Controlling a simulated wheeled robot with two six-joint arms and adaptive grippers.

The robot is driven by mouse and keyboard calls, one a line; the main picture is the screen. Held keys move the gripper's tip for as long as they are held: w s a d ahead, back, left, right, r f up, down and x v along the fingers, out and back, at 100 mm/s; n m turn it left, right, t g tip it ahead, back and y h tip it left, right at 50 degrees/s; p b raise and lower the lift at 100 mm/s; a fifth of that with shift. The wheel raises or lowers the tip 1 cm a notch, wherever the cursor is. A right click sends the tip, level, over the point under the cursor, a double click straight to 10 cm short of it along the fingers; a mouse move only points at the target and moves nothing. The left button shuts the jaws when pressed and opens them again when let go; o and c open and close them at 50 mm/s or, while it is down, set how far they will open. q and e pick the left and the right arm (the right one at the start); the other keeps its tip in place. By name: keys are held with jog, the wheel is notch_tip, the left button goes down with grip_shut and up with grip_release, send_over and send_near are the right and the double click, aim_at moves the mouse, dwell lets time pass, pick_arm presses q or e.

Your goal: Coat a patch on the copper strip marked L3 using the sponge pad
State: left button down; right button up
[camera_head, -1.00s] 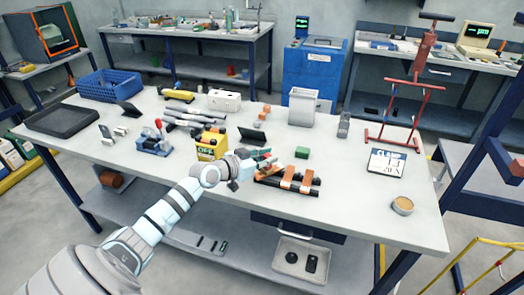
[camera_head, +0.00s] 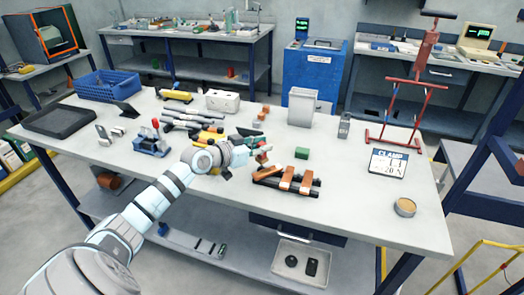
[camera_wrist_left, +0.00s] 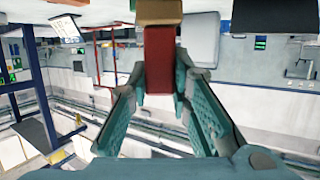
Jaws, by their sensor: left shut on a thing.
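The copper strips (camera_head: 287,178) lie side by side on a dark rack near the front middle of the table. Their markings are too small to read, so I cannot tell which is L3. My left gripper (camera_head: 262,153) is above and behind the rack's left end, apart from the strips. In the left wrist view my left gripper (camera_wrist_left: 160,88) is shut on a red handle with a tan block at its end, which looks like the sponge pad (camera_wrist_left: 160,12). My right gripper is not in view.
A green block (camera_head: 302,153) lies just behind the rack. A clamp sign (camera_head: 388,163), a round tin (camera_head: 404,207) and a red stand (camera_head: 400,110) are to the right. A grey bin (camera_head: 302,107) stands behind.

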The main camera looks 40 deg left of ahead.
pick_arm(q)
jog(key=shift+r+p, duration=1.9)
jog(key=shift+r, duration=0.8)
jog(key=shift+d+f, duration=0.1)
